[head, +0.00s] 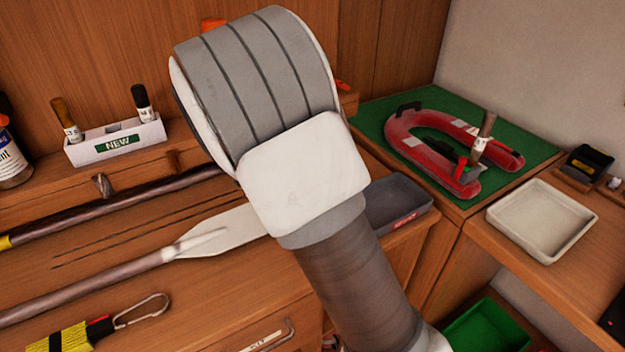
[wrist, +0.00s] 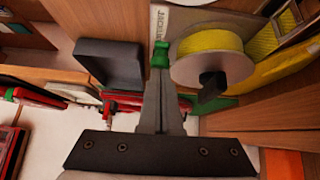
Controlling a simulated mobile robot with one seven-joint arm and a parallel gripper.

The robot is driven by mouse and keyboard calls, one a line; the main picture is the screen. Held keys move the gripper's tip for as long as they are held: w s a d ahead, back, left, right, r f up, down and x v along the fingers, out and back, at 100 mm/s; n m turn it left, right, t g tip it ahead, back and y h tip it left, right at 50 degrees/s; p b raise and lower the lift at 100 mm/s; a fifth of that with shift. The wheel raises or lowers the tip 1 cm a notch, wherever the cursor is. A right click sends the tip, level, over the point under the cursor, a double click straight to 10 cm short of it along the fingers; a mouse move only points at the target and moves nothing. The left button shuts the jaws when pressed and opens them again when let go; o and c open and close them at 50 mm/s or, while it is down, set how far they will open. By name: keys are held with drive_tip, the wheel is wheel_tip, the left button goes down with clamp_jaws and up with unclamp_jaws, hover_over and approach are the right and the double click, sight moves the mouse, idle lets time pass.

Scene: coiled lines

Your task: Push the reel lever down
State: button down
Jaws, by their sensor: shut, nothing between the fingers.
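The reel (wrist: 208,57), wound with yellow line behind a pale grey disc, shows at the upper right of the wrist view. In the head view my arm hides the reel and my gripper.
A dark tray (wrist: 110,62) stands left of the fingers, and yellow material (wrist: 272,76) lies right of the reel. In the head view, a paddle (head: 228,232) lies on the bench, a red horseshoe-shaped object (head: 420,150) on a green mat, and a white tray (head: 541,220) at right.

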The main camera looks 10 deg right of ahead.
drive_tip(key=shift+a, duration=0.1)
drive_tip(key=shift+d, duration=0.2)
drive_tip(key=shift+w+d, duration=0.25)
drive_tip(key=shift+d, duration=0.35)
drive_tip(key=shift+r, duration=0.1)
